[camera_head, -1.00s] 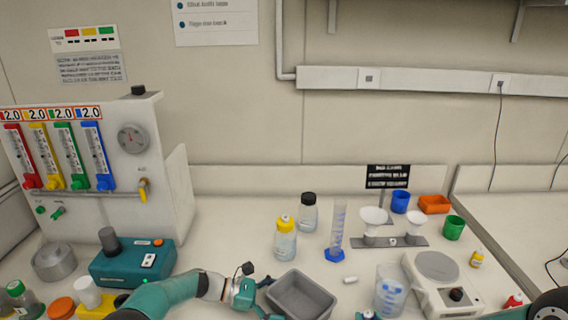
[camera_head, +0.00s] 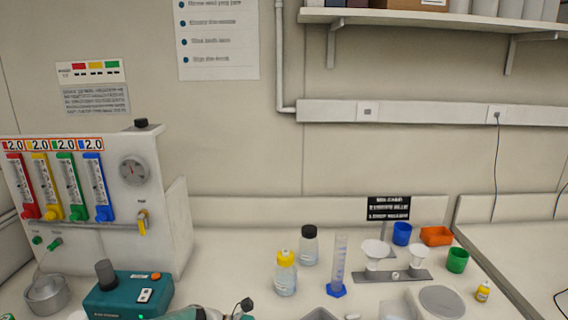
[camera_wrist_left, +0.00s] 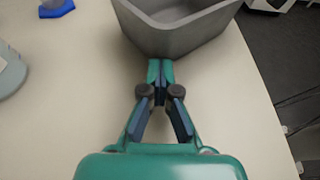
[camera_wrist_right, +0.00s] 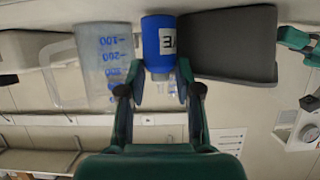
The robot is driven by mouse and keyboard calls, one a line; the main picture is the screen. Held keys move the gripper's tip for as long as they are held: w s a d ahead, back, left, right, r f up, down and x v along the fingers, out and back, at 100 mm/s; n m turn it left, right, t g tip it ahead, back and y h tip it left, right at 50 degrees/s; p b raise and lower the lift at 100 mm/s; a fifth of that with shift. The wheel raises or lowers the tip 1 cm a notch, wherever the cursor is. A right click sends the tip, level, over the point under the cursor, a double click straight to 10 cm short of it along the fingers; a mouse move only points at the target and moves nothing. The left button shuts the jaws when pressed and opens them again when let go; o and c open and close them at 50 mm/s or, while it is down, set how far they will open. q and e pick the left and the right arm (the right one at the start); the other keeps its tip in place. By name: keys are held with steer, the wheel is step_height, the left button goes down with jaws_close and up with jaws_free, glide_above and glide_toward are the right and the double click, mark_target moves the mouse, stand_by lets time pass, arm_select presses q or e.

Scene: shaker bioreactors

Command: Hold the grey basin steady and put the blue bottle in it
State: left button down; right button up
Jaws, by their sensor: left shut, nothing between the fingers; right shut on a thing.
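The grey basin (camera_wrist_left: 180,38) lies at the top of the left wrist view. Only a strip of the basin (camera_head: 319,315) shows at the bottom edge of the head view. My left gripper (camera_wrist_left: 160,68) is shut and empty, its tips at the basin's near outer wall; I cannot tell if they touch. My right gripper (camera_wrist_right: 158,80) is shut on the blue bottle (camera_wrist_right: 158,42), which has a white label. The bottle appears beside the basin (camera_wrist_right: 228,45) in the right wrist view. The head view does not show the bottle.
A clear beaker (camera_wrist_right: 104,62) stands on the bottle's other side. A yellow-capped bottle (camera_head: 285,275), a black-capped bottle (camera_head: 309,247) and a measuring cylinder (camera_head: 339,266) stand behind the basin. A funnel rack (camera_head: 390,276) is to the right.

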arm_select(q)
steer(key=shift+c, duration=1.6)
jaws_free()
